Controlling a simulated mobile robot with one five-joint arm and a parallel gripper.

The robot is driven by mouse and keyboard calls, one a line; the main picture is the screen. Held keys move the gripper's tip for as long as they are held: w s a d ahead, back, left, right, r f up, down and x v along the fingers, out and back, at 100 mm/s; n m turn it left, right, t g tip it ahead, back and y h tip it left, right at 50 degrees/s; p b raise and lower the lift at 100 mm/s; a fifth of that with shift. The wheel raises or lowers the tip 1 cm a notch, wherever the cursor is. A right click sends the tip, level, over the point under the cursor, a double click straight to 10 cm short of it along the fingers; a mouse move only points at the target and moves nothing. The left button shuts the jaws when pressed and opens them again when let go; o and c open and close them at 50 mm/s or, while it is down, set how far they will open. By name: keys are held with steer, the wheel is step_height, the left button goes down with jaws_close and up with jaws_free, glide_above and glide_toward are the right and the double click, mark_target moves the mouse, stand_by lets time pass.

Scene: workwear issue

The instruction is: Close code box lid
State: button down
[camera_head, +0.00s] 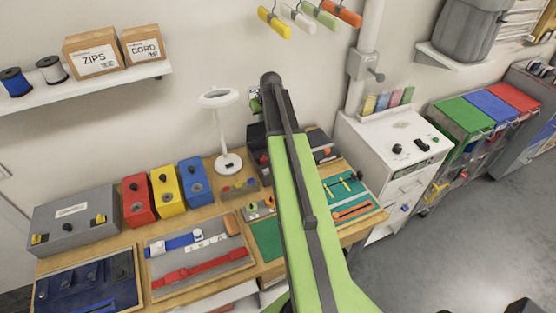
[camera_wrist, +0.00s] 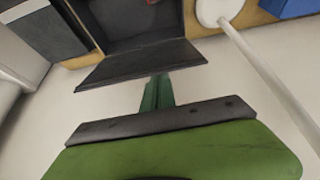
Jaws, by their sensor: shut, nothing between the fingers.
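The code box, a dark box with its lid (camera_wrist: 140,63) raised, is in the upper middle of the wrist view; a bit of red shows at the top edge above it. In the head view it is mostly hidden behind my arm, and a dark part (camera_head: 257,137) shows left of the arm. My gripper (camera_wrist: 159,82) is shut and empty, its green fingers reaching to the lid's edge. I cannot tell whether they touch it. In the head view only a little green of my gripper (camera_head: 256,101) shows, high beside the wall.
A white lamp (camera_head: 219,98) stands left of the arm; its pole (camera_wrist: 262,75) is close in the wrist view. Another dark unit (camera_head: 322,147) stands to the right. Red, yellow and blue boxes (camera_head: 167,191) and a grey case (camera_head: 75,220) line the bench's left.

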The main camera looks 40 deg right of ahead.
steer(key=shift+s+a, duration=0.1)
steer(key=shift+s, duration=0.15)
steer(key=shift+s+a+f+b, duration=0.15)
steer(key=shift+s+f+b, duration=0.25)
steer(key=shift+s, duration=0.3)
steer(key=shift+s+a+f+b, duration=0.15)
steer(key=shift+s+f+b, duration=0.2)
steer(key=shift+s, duration=0.35)
steer(key=shift+s+a+f+b, duration=0.25)
steer(key=shift+s+f+b, duration=0.35)
steer(key=shift+s+b, duration=0.2)
steer(key=shift+s+a+f+b, duration=0.25)
steer(key=shift+s+f+b, duration=0.3)
steer(key=shift+s+b, duration=0.2)
steer(key=shift+f, duration=0.1)
steer(key=s+f+b, duration=0.2)
steer(key=f+b, duration=0.1)
steer(key=shift+s+a, duration=0.2)
steer(key=shift+a, duration=0.15)
steer(key=shift+r, duration=0.1)
